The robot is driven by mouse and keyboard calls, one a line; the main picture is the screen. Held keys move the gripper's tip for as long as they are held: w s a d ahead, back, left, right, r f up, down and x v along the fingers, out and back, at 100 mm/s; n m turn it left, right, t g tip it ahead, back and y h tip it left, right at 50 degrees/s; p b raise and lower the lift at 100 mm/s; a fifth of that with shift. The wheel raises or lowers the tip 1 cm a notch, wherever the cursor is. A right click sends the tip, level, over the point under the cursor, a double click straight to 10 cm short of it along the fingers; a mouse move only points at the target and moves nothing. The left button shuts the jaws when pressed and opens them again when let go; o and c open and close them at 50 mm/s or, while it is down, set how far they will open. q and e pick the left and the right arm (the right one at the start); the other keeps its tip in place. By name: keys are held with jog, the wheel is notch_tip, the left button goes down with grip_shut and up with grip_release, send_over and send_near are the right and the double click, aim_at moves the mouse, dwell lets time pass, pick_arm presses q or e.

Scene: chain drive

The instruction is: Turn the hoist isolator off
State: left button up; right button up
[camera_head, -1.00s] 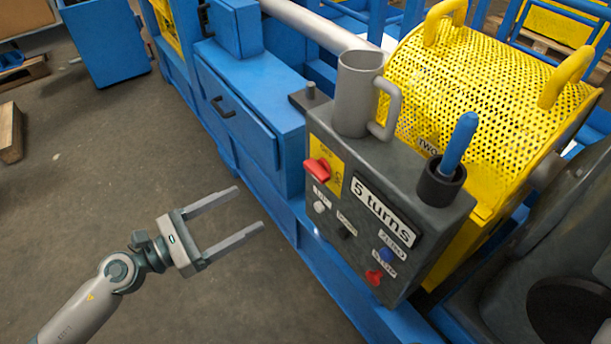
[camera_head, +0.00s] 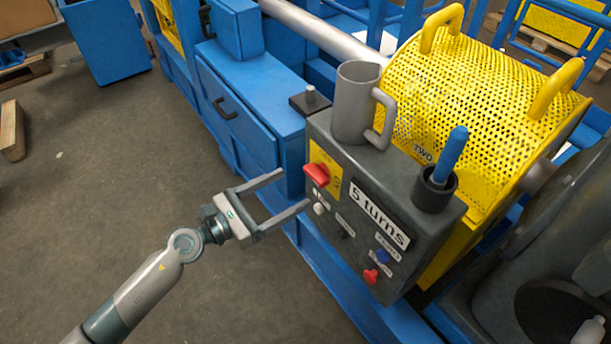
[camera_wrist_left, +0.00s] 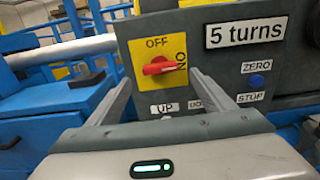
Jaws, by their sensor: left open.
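The hoist isolator is a red rotary handle (camera_head: 317,174) on a yellow plate (camera_head: 328,165), on the front of a dark grey control box (camera_head: 345,262). In the left wrist view the red handle (camera_wrist_left: 160,66) lies roughly level, its narrow end pointing right toward the "ON" mark; "OFF" is printed above it. My left gripper (camera_head: 296,188) is open and empty, just in front of the box, its fingers pointing at the handle. In the left wrist view the fingers (camera_wrist_left: 163,84) stand either side of and below the handle, apart from it. My right gripper is not in view.
Below the isolator are a white button (camera_head: 319,208), a blue button (camera_head: 383,255) and a red button (camera_head: 370,276). A yellow mesh guard (camera_head: 470,120) is behind.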

aim_at(311, 177)
pick_arm(q)
jog(key=shift+p+x, duration=0.45)
jog(key=shift+x, duration=2.5)
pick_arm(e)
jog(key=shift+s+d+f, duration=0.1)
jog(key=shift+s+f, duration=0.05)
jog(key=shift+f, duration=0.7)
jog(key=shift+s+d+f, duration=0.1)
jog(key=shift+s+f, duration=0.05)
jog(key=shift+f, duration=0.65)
pick_arm(q)
jog(key=shift+c, duration=0.6)
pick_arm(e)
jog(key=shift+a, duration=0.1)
pick_arm(q)
jog(key=c, duration=0.9)
